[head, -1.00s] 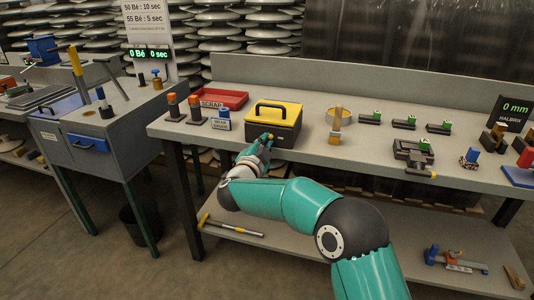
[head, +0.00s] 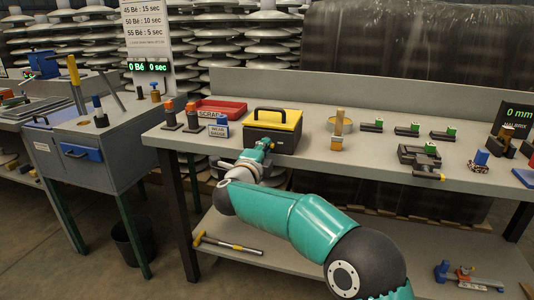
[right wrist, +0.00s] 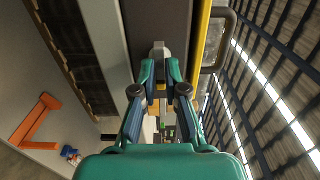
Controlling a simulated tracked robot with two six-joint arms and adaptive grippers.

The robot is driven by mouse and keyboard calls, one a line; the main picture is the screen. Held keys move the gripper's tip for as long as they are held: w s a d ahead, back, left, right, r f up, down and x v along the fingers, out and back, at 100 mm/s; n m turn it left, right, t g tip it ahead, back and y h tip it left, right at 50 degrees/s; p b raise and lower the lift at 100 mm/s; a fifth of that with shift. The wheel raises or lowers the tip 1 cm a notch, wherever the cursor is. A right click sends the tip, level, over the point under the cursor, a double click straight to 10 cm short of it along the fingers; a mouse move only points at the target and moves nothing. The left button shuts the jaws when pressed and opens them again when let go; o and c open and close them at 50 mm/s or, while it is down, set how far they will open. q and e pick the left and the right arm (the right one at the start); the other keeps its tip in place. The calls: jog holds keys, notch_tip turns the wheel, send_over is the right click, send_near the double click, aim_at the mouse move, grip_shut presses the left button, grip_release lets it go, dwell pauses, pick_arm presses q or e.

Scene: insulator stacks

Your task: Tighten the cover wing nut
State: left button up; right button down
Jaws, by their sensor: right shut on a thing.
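The black box with a yellow cover (head: 276,120) and a black handle stands on the bench. My right gripper (head: 266,144) is at the front face of the box, just below the cover's edge. In the right wrist view, the fingers of my right gripper (right wrist: 159,68) are closed on a small light grey piece, which looks like the wing nut (right wrist: 158,50). The yellow cover edge (right wrist: 201,60) and the handle (right wrist: 222,42) are beside it. In the head view my gripper hides the wing nut. My left gripper is not in view.
A red scrap tray (head: 222,107) and orange-topped posts (head: 192,116) stand left of the box. Small green-topped blocks (head: 413,129) are farther right. The bench front has free room.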

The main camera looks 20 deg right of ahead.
jog(key=shift+d+f, duration=0.2)
jog(key=shift+f, duration=0.1)
jog(key=c, duration=1.2)
grip_release()
jog(key=shift+a+r, duration=0.1)
jog(key=shift+r, duration=0.05)
jog(key=shift+s+a, duration=0.1)
jog(key=v, duration=1.1)
jog(key=shift+s+a, duration=0.2)
jog(key=shift+s, duration=0.1)
